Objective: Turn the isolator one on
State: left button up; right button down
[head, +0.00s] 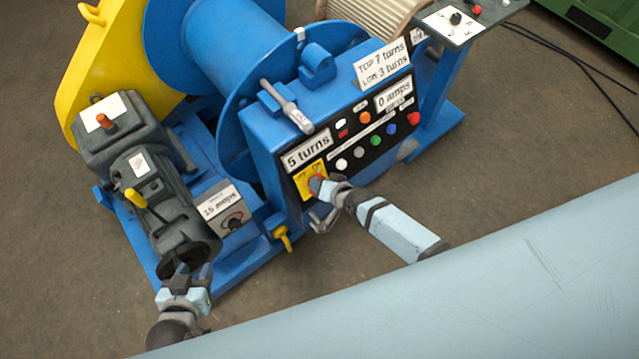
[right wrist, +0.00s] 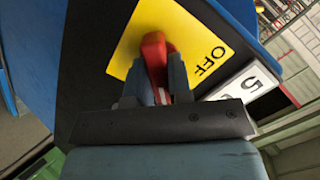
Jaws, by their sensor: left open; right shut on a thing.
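The isolator is a red handle (right wrist: 155,58) on a yellow plate (head: 305,185) marked OFF, on the black front panel of the blue machine. The yellow plate with the word OFF also shows in the right wrist view (right wrist: 198,40). My right gripper (head: 318,184) is shut on the red handle, its fingers on either side of it; they hide part of the handle and plate. The handle's exact setting is hard to tell. My left gripper (head: 191,271) is open and empty, close below the dark motor end (head: 185,254) at the left.
The panel (head: 372,152) beside the isolator carries several coloured buttons and labels such as "5 turns" (head: 307,150). A small "15 amps" box (head: 228,212) with a knob and a yellow hook-like part (head: 283,238) sit lower left. Bare floor (head: 520,150) lies to the right.

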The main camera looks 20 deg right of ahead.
jog(key=c, duration=1)
grip_release()
jog(key=shift+c, duration=0.2)
jog(key=v, duration=1.4)
jog(key=s+r+n+t+h+p, duration=0.1)
jog(key=s+r+n+h+p, duration=0.1)
jog(key=s+r+n, duration=0.5)
jog(key=shift+s+a+r+p, duration=0.3)
jog(key=shift+r+p, duration=0.25)
jog(key=shift+p, duration=0.25)
